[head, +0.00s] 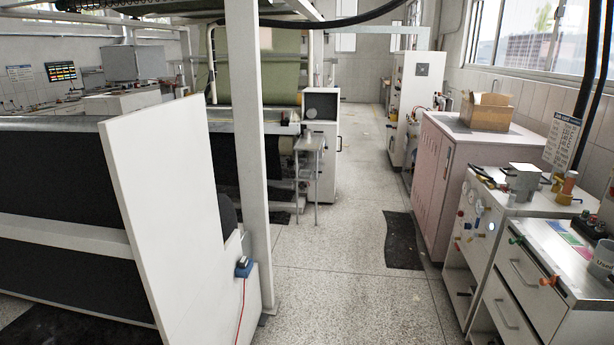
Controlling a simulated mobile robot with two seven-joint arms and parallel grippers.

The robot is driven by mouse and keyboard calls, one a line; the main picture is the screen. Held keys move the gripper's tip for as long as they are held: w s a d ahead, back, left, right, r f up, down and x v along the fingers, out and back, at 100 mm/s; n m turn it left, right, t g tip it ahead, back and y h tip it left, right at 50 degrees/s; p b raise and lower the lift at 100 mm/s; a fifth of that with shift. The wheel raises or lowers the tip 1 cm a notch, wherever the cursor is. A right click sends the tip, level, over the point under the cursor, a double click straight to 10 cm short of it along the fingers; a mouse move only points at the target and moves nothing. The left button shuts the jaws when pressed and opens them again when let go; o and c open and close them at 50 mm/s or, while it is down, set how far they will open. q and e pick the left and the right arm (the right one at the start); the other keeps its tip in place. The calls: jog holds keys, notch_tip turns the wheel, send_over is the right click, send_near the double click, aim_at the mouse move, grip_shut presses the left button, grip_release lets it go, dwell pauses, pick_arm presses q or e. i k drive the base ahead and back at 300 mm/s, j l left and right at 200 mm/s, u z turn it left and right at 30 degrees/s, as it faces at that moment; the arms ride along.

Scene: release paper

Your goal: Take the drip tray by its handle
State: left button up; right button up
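I cannot make out a drip tray or its handle for certain in the head view. A small grey metal stand (309,143) with thin legs is beside the roller machine, in the middle distance. Its top is too small to tell what lies on it. Neither of my grippers is in view.
A white panel (170,200) and white post (246,130) block the left. A pink cabinet (433,180) carrying an open cardboard box (487,111) and a white drawer bench (520,290) line the right. A dark mat (403,240) lies on the otherwise clear aisle floor (340,270).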

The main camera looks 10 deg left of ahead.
aim_at(303, 174)
jog(key=i+z, duration=0.15)
jog(key=i, duration=4.15)
jog(key=i+u, duration=0.15)
jog(key=i, duration=0.4)
jog(key=i+l+u, duration=0.1)
jog(key=i, duration=0.4)
jog(key=i+l+u, duration=0.15)
jog(key=i, duration=0.35)
jog(key=i+l+u, duration=0.2)
jog(key=i+u, duration=0.25)
jog(key=i+l+u, duration=0.35)
jog(key=u, duration=0.15)
jog(key=i+l+u, duration=0.3)
jog(key=l+u, duration=0.15)
jog(key=i+l+u, duration=0.2)
jog(key=l+u, duration=0.25)
jog(key=i+l+u, duration=0.25)
jog(key=i, duration=0.15)
